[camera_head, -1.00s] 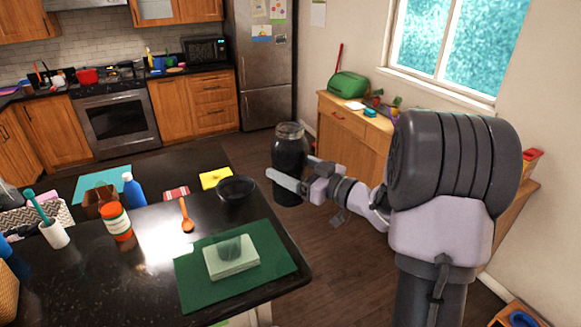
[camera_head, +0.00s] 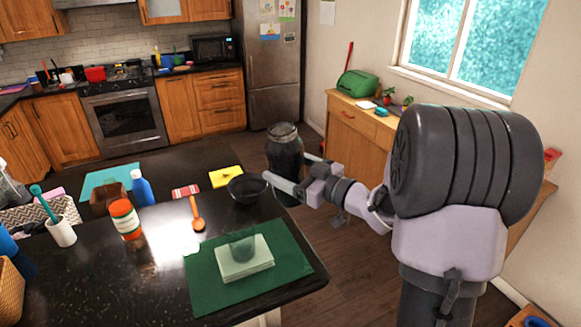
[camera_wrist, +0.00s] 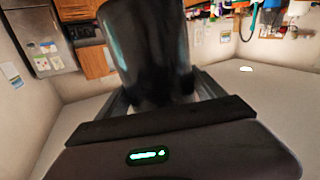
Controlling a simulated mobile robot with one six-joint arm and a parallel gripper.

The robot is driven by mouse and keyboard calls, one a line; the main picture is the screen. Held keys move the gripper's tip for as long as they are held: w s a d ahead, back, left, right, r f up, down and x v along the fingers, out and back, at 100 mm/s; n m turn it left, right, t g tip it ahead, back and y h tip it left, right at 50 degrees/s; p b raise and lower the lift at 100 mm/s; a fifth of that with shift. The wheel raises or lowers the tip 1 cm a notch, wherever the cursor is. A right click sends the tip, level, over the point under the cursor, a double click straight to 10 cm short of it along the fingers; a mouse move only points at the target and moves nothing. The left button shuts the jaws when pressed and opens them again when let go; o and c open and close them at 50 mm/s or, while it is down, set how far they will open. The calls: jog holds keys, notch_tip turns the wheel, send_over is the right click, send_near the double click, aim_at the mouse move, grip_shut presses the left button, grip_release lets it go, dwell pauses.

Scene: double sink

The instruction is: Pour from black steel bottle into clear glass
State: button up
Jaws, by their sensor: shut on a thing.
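The black steel bottle (camera_head: 285,160) is dark with a greyish top and stands upright in the air, just off the counter's right edge. My gripper (camera_head: 290,176) is shut around its body from the right. The clear glass (camera_head: 243,249) is small and see-through. It stands on a pale block (camera_head: 258,268) on a green mat (camera_head: 215,297), to the left of and nearer than the bottle. I cannot see anything in it.
A dark bowl (camera_head: 247,189) sits on the black counter (camera_head: 110,285) close left of the bottle. Open floor is right of the counter.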

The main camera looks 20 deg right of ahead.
aim_at(277, 198)
jog(key=shift+s+a+f+n+b, duration=0.8)
jog(key=shift+a+f+n+b, duration=1.25)
jog(key=shift+a+b, duration=1.1)
jog(key=d+f+n+b, duration=0.1)
jog(key=d+f+n+h+b, duration=0.1)
jog(key=n, duration=0.1)
jog(key=d+f+n+g+h+b, duration=0.1)
jog(key=n+b, duration=0.1)
jog(key=shift+w+f, duration=0.2)
jog(key=shift+w, duration=0.2)
jog(key=shift+d+r+n+h, duration=0.1)
jog(key=shift+r+n+h, duration=0.2)
jog(key=shift+r+n, duration=0.4)
jog(key=shift+n+b, duration=0.5)
jog(key=shift+n, duration=0.15)
jog(key=shift+r+n, duration=0.3)
jog(key=shift+r, duration=0.1)
jog(key=shift+s+r+h+b, duration=0.1)
jog(key=shift+r+h+b, duration=0.1)
jog(key=shift+h+b, duration=0.1)
jog(key=shift+r+n+b, duration=0.15)
jog(key=shift+n+b, duration=0.55)
jog(key=shift+b, duration=0.05)
